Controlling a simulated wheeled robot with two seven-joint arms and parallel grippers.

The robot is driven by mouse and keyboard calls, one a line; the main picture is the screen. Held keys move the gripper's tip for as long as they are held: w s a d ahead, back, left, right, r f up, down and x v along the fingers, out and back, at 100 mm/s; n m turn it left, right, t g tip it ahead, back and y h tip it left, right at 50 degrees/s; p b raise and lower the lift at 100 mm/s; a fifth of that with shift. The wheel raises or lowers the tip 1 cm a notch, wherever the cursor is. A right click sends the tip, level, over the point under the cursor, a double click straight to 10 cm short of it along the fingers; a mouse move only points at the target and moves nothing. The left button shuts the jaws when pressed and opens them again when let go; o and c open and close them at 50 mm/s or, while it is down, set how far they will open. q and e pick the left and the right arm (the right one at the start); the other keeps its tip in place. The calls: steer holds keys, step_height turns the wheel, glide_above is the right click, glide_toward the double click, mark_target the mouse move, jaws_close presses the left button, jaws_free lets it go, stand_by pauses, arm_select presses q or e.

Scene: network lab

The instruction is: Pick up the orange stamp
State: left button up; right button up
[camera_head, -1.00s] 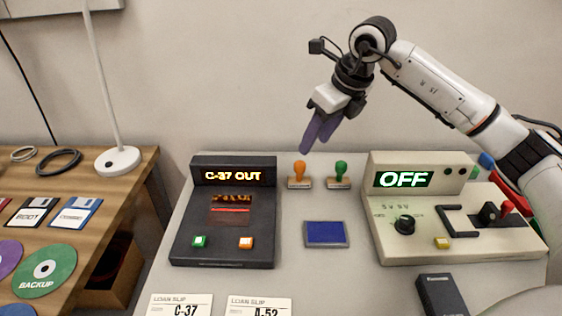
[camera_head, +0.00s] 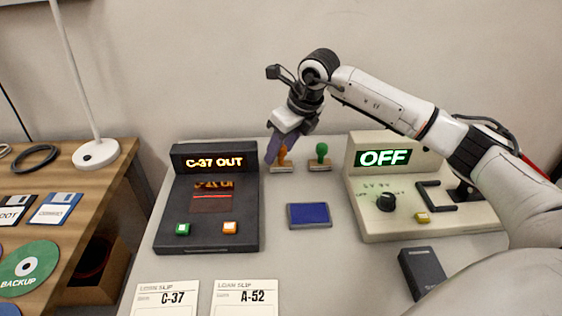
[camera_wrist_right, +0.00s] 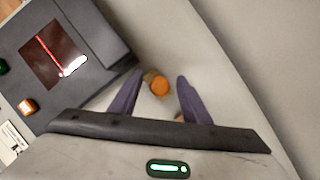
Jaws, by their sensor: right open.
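The orange stamp (camera_head: 284,161) stands upright at the back of the grey table, just right of the dark C-37 OUT console. My right gripper (camera_head: 275,150) is at the stamp in the head view and partly covers it. In the right wrist view the stamp's round orange top (camera_wrist_right: 159,86) shows between the two purple fingers of my right gripper (camera_wrist_right: 153,92). The fingers are apart, with visible space on both sides of the orange top. My left gripper is not in view.
A green stamp (camera_head: 321,157) stands close to the right. The dark console (camera_head: 166,222) is close on the left. A blue ink pad (camera_head: 309,215) lies in front. The beige OFF device (camera_head: 380,222) is further right, under my right arm.

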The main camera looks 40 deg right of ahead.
jaws_close()
steer(key=shift+r, duration=0.15)
step_height(320, 180, up, 10)
steer(key=shift+f+p, duration=0.1)
steer(key=shift+p, duration=0.35)
